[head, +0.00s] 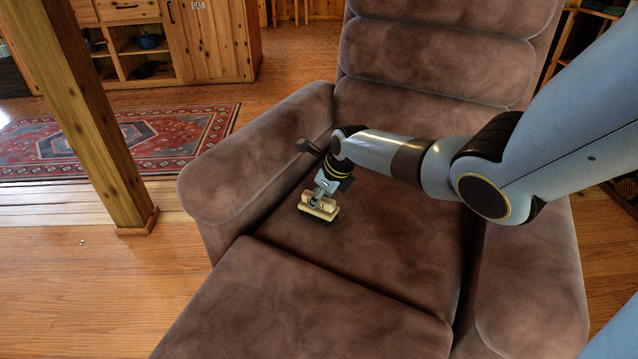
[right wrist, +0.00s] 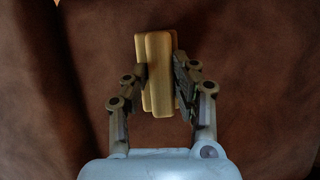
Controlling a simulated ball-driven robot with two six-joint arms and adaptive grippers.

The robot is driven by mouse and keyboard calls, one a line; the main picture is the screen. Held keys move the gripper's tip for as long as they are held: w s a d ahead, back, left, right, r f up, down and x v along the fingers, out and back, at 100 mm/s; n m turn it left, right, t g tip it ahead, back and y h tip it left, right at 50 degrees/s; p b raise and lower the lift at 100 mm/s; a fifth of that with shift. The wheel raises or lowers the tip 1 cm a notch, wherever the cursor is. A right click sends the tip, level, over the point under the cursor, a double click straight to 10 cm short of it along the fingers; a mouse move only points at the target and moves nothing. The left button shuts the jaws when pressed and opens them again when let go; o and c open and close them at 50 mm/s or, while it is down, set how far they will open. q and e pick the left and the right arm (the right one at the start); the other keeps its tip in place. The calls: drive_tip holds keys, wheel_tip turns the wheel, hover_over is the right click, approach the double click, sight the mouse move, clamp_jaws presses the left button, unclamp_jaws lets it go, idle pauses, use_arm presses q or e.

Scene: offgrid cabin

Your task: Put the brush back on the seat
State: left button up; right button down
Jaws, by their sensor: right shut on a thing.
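The brush (head: 318,207) has a pale wooden block and dark bristles facing down. It is at the left part of the brown recliner's seat (head: 375,235), on or just above the cushion; I cannot tell which. My right gripper (head: 322,196) reaches down over it from the right and is shut on it. In the right wrist view the brush (right wrist: 158,75) sits between the two fingers of the right gripper (right wrist: 160,85), with brown upholstery behind it. My left gripper is not in view.
The chair's left armrest (head: 255,150) rises close beside the gripper, and the right armrest (head: 530,280) is under my arm. The backrest (head: 430,60) stands behind. A wooden post (head: 85,110), a patterned rug (head: 190,135) and a cabinet (head: 215,45) are farther left. The front of the seat is clear.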

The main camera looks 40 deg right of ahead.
drive_tip(key=shift+f, duration=0.2)
idle(0.3)
drive_tip(key=c, duration=1)
unclamp_jaws()
drive_tip(key=v, duration=1.2)
